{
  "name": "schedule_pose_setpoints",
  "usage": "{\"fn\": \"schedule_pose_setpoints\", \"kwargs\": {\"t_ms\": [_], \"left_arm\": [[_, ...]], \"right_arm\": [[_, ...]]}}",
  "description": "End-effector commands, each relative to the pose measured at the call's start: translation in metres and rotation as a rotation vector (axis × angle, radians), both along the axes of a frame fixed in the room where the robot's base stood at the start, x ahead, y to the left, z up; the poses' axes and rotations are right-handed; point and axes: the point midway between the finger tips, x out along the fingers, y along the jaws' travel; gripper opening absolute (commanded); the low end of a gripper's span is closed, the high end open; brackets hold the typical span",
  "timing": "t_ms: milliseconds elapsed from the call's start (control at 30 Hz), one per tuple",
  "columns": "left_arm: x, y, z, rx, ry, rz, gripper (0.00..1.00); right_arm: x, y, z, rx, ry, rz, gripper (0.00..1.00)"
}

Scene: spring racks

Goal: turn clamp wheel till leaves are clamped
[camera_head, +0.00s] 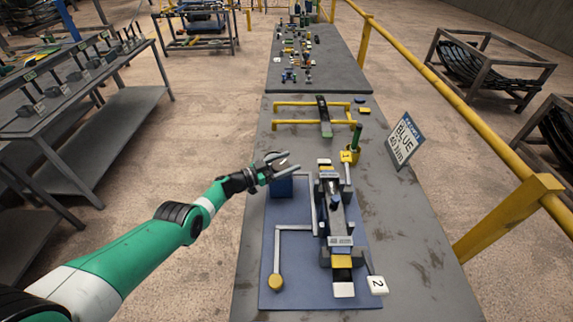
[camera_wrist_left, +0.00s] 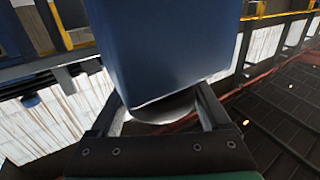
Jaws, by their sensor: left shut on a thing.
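My left gripper (camera_head: 292,164) reaches in from the left, at the top left of the blue mat (camera_head: 300,215). Its fingers are shut on a grey, rounded part (camera_wrist_left: 165,108), which looks like the clamp wheel and is partly hidden. A blue block (camera_head: 281,187) stands just below the gripper; a large blue body (camera_wrist_left: 165,45) fills the upper middle of the left wrist view. To the right, the clamp fixture (camera_head: 338,215) holds dark and grey pieces lengthwise. I cannot tell whether the leaves are pressed tight. My right gripper is not in view.
A grey lever with a yellow knob (camera_head: 276,282) lies on the mat at left. A white tag "2" (camera_head: 377,285) is at front right. The bench is clear at right.

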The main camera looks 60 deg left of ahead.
Motion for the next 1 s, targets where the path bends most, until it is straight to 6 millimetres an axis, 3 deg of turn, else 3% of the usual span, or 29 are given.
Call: {"fn": "schedule_pose_setpoints", "kwargs": {"t_ms": [400,433,533,800,1000], "left_arm": [[0.0,0.0,-0.001,0.002,0.004,-0.004,0.25],[0.0,0.0,-0.001,0.002,0.004,-0.004,0.84],[0.0,0.0,-0.001,0.002,0.003,-0.004,1.0],[-0.002,0.0,0.001,0.001,0.002,-0.003,1.0],[-0.032,0.0,0.007,-0.003,0.005,0.0,1.0]], "right_arm": [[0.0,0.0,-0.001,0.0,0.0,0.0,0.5],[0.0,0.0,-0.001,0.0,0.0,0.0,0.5],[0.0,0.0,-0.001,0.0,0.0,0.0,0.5],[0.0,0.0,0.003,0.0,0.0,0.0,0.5],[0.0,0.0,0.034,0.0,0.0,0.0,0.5]]}}
